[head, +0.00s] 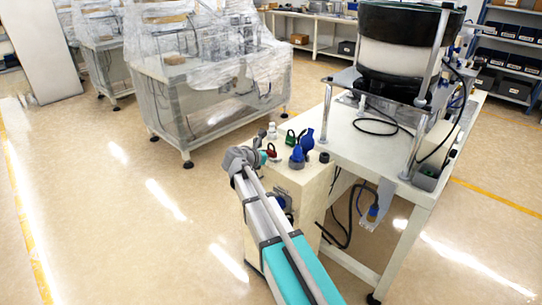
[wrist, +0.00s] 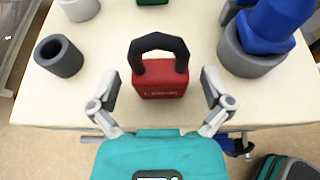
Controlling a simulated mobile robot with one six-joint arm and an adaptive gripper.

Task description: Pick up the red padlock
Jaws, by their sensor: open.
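The red padlock (wrist: 160,83) stands on the cream top of a small cabinet (wrist: 110,38), its dark shackle upward in the wrist view. Gaps show between the fingers and the padlock body, and nothing is held. In the head view my gripper (head: 263,157) is small and partly hidden by my wrist.
A grey cup (wrist: 58,57) stands left of the padlock. A blue part in a grey holder (wrist: 247,57) stands to its right. A green padlock (head: 291,138) is behind. A white table with a bowl feeder (head: 398,55) stands to the right.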

